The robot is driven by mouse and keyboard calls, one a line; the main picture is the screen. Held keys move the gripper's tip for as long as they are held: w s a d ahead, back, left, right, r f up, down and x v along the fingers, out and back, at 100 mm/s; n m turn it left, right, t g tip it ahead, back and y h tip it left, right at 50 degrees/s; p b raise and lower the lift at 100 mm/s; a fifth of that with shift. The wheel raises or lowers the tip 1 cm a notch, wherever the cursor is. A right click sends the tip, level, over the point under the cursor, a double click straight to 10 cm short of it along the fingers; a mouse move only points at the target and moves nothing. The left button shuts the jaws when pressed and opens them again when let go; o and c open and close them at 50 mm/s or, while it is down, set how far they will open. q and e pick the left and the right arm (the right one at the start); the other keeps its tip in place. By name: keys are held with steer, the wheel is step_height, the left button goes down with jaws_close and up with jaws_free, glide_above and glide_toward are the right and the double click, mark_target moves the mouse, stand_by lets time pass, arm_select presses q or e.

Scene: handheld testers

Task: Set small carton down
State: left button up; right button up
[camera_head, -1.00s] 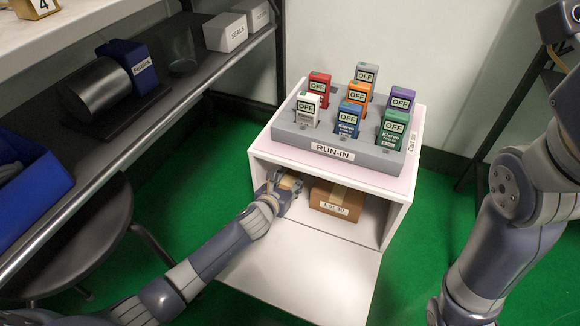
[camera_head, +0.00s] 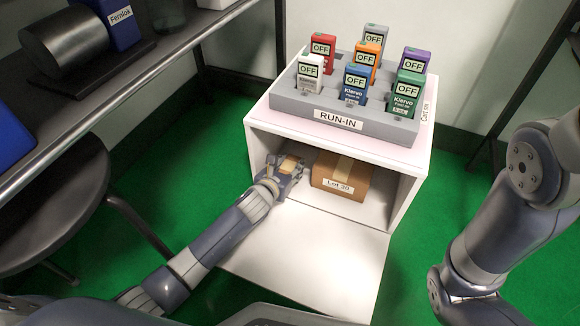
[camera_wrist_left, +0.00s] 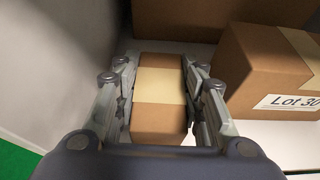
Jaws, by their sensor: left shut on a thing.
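A small brown carton (camera_wrist_left: 160,98) with a pale tape strip is between the fingers of my left gripper (camera_wrist_left: 160,105) in the left wrist view. The gripper is shut on it. In the head view, my left gripper (camera_head: 287,168) reaches into the left side of the open white cabinet (camera_head: 412,195), and only a bit of the small carton (camera_head: 289,164) shows. A larger carton labelled Lot 30 (camera_head: 341,176) stands just to its right, and also shows in the left wrist view (camera_wrist_left: 262,70). Whether the small carton touches the cabinet floor, I cannot tell. My right gripper is not in view.
Another brown box (camera_wrist_left: 215,18) stands behind in the left wrist view. A grey RUN-IN tray (camera_head: 340,121) with several coloured testers sits on top of the cabinet. The lowered door panel (camera_head: 310,250) is bare. A dark stool (camera_head: 50,190) and shelves are at left.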

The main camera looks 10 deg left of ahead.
arm_select(q)
steer(key=shift+f+b, duration=0.35)
steer(key=shift+f, duration=0.3)
stand_by(0.4)
steer(key=o, duration=1.4)
